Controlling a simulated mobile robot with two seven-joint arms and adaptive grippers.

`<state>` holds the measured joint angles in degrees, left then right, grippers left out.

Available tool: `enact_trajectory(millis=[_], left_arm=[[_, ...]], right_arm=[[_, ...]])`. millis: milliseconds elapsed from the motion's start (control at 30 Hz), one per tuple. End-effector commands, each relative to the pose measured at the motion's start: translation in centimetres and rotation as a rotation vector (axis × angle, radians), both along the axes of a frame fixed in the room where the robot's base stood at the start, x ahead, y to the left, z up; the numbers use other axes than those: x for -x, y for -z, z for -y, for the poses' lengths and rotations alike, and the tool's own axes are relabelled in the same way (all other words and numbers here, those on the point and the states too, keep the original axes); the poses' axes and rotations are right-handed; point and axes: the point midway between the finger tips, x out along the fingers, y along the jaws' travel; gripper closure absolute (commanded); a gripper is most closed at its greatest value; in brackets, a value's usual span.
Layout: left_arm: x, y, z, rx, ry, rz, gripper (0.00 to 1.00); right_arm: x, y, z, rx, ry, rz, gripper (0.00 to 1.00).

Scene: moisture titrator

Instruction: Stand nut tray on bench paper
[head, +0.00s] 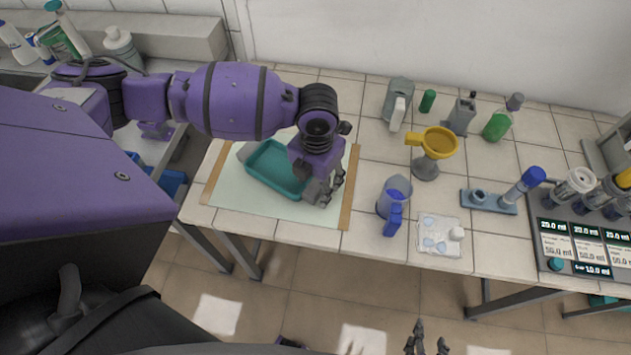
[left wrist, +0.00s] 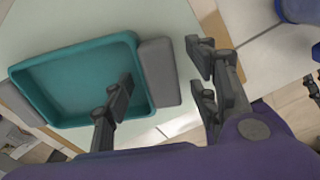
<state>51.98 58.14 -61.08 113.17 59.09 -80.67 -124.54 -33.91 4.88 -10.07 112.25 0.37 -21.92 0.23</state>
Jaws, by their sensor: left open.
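The teal nut tray (head: 262,181) is over the pale bench paper (head: 235,199) and looks upright and level; its underside is hidden, so I cannot confirm full contact. It looks empty in the left wrist view (left wrist: 75,85), with a grey handle (left wrist: 160,75) on its right side. My left gripper (head: 328,192) is open at the tray's right end. In the left wrist view its fingers (left wrist: 162,90) appear on either side of the handle, with one over the tray's inside. My right gripper (head: 426,342) shows only its fingertips at the bottom edge, away from the tray.
A blue-handled jug (head: 394,200) and a clear tray with a white cap (head: 440,236) stand right of the paper. A yellow funnel (head: 438,143), bottles and a blue-capped tube (head: 528,180) stand further right. The bench's front edge runs close below the paper.

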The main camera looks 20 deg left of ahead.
Motion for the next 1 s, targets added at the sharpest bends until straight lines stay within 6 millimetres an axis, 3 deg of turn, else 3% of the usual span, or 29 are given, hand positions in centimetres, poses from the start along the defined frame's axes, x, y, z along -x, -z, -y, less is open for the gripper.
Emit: enact_trajectory(millis=[1000], left_arm=[[-0.1,-3.9,0.0,0.000,0.000,0.003,0.47]], right_arm=[[-2.7,-3.5,0.2,0.006,-0.007,0.070,0.60]])
